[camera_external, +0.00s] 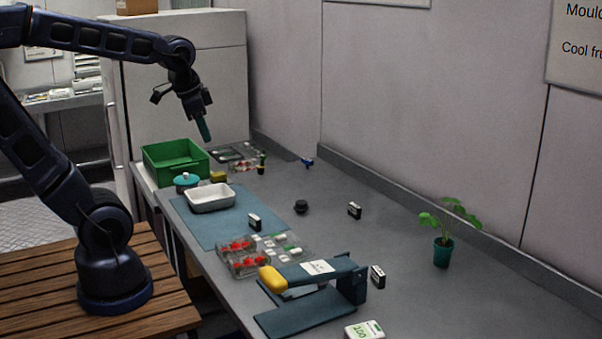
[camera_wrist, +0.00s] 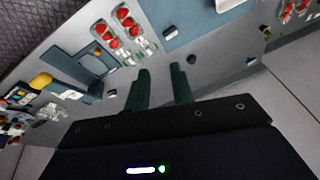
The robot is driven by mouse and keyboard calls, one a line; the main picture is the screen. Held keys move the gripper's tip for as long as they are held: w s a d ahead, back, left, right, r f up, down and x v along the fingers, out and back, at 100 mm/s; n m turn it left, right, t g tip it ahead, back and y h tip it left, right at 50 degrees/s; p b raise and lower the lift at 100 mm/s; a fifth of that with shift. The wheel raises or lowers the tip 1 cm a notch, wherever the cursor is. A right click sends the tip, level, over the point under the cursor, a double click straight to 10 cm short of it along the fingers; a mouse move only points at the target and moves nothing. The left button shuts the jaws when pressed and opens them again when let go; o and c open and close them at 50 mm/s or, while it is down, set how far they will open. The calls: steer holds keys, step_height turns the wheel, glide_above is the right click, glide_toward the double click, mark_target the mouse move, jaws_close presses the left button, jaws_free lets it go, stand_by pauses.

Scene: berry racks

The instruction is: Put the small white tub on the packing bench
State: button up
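A small white tub (camera_external: 211,199), a shallow rectangular dish, sits upright on a blue-grey mat (camera_external: 198,230) on the grey bench (camera_external: 335,245) in the external view. The grey bench (camera_wrist: 215,70) lies beyond the fingers there.
A green crate (camera_external: 165,174) and a teal pot (camera_external: 186,181) stand close to the tub. Clear punnets with red berries (camera_external: 246,264), a blue sealing device (camera_external: 310,272) and a potted plant (camera_external: 442,252) stand nearer the camera. The bench's middle right is mostly clear.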

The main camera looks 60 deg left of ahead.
steer(key=s+d+n, duration=0.2)
steer(key=s, duration=0.1)
steer(key=s+t, duration=0.1)
steer(key=s, duration=0.1)
steer(key=shift+d+n+h, duration=0.3)
steer(key=shift+d+n, duration=0.1)
